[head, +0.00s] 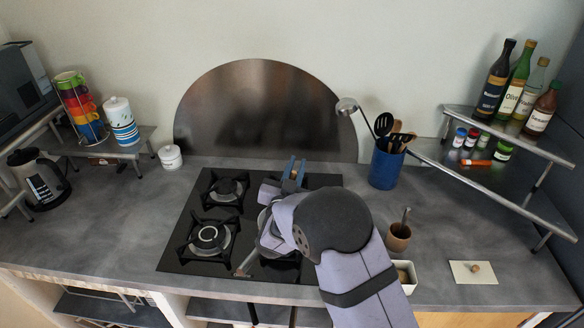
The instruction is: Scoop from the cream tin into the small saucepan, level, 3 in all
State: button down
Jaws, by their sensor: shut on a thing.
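My gripper (294,172), with blue fingers, is over the back right of the hob, shut on a small tan piece that looks like a handle end. The rest of the held thing is hidden, so I cannot tell its bowl or any load. A grey metal pan, apparently the small saucepan, sits on the front right of the hob, mostly hidden behind my arm; its handle (246,263) points to the front. A cream rectangular tin (410,282) stands right of the hob, partly covered by my arm; its contents look brownish.
A brown cup (398,238) with a utensil stands behind the tin. A white board (484,273) with a small tan item lies to the right. A blue utensil crock (385,170) and a tiered bottle shelf (470,172) stand behind. The hob's left burners (210,235) are empty.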

jog(key=d+f+m+b, duration=0.7)
jog(key=f+m+b, duration=0.3)
jog(key=b, duration=0.9)
jog(key=s+m, duration=0.1)
jog(key=m, duration=0.1)
jog(key=shift+m+b, duration=0.3)
jog(key=shift+b, duration=0.05)
dwell(0.8)
jog(key=shift+d+f+m+b, duration=0.1)
jog(key=shift+f+m+b, duration=0.2)
jog(key=shift+b, duration=0.35)
jog(key=shift+r+b, duration=0.2)
jog(key=shift+b, duration=0.25)
jog(key=shift+r, duration=0.5)
